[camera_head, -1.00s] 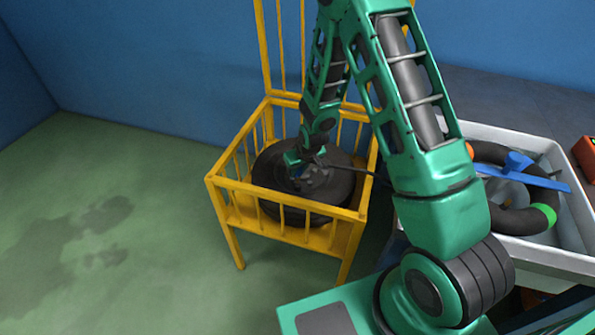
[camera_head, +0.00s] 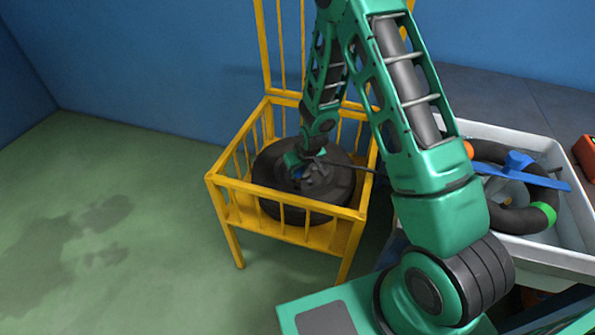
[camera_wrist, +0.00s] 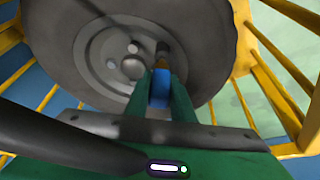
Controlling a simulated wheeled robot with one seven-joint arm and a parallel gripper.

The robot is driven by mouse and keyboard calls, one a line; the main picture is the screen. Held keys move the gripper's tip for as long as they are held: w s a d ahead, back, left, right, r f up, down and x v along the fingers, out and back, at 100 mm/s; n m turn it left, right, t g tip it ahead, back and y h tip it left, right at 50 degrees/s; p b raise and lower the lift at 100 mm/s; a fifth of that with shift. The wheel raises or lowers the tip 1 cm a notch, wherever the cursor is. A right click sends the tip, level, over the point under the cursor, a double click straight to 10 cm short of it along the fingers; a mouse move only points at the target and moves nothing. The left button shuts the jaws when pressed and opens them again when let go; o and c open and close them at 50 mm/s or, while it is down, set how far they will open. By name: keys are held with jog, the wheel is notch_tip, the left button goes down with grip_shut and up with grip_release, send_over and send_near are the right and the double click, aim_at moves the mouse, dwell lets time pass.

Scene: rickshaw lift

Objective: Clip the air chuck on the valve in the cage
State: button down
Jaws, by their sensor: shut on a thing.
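The yellow cage (camera_head: 230,196) stands on the floor with a black wheel (camera_head: 275,172) lying flat inside it. My gripper (camera_head: 298,162) is down inside the cage, just above the wheel's hub. In the wrist view my gripper (camera_wrist: 160,88) is shut on the blue air chuck (camera_wrist: 160,90). A dark hose (camera_wrist: 60,140) crosses the lower left of the wrist view.
A white tray (camera_head: 570,258) at the right holds a dark ring with coloured bands (camera_head: 490,212) and a blue tool (camera_head: 520,165). A red box (camera_head: 585,155) is beside it. Cage bars surround my gripper closely. The green floor at left is clear.

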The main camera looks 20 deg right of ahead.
jog(key=shift+f, duration=0.7)
dwell(0.4)
jog(key=shift+r, duration=1.35)
jog(key=shift+f, duration=1.3)
dwell(2.6)
jog(key=c, duration=1.2)
grip_release()
jog(key=shift+r, duration=0.1)
jog(key=shift+r, duration=3.4)
